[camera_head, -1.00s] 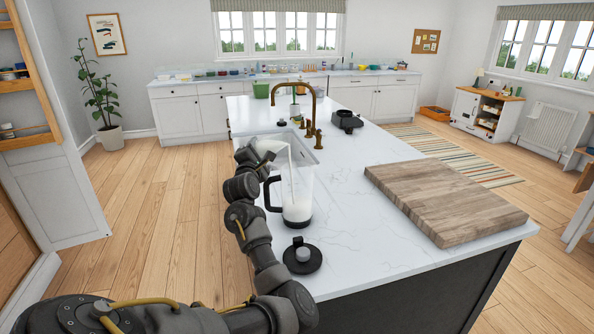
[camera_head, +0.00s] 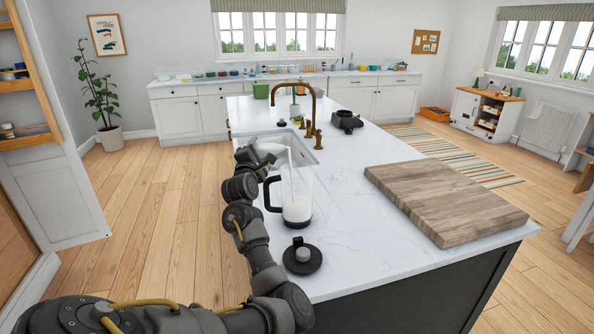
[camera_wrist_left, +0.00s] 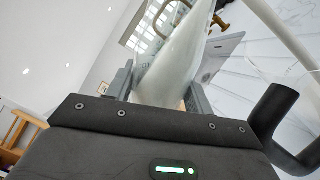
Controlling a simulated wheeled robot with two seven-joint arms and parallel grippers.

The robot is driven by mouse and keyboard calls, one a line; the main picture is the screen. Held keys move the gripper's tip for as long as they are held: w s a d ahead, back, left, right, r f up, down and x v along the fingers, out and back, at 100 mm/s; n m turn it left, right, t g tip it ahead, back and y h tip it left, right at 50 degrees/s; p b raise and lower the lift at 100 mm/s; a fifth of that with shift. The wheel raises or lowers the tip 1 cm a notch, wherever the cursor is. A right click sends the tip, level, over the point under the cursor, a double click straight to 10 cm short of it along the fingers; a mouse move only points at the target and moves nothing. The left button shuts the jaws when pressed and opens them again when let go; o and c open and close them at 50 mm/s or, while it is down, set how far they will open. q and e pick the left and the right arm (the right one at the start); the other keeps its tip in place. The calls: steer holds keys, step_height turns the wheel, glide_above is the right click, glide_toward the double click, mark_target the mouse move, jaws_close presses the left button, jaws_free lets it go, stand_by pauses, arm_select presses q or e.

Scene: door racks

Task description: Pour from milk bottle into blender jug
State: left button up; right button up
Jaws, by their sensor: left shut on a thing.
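My left gripper (camera_head: 248,155) is shut on the milk bottle (camera_head: 270,148), which is white and tilted with its mouth toward the right. In the left wrist view, the pale bottle (camera_wrist_left: 178,62) lies between the fingers (camera_wrist_left: 158,85). A thin white stream (camera_head: 290,158) runs from the bottle down into the blender jug (camera_head: 306,185). It also shows in the left wrist view (camera_wrist_left: 283,30). The clear jug stands upright on the counter with its dark handle to the left. White milk (camera_head: 297,211) lies in its lower part. My right gripper is out of view.
A black lid (camera_head: 302,256) lies on the white island counter (camera_head: 350,255) in front of the jug. A large wooden board (camera_head: 445,198) is at the right. A brass tap (camera_head: 312,110) and a dark blender base (camera_head: 346,121) stand farther back.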

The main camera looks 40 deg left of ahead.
arm_select(q)
steer(key=shift+m, duration=0.5)
stand_by(0.3)
steer(key=shift+w+d+m+h, duration=0.35)
steer(key=shift+d+m, duration=0.2)
steer(key=shift+m, duration=0.35)
stand_by(1.6)
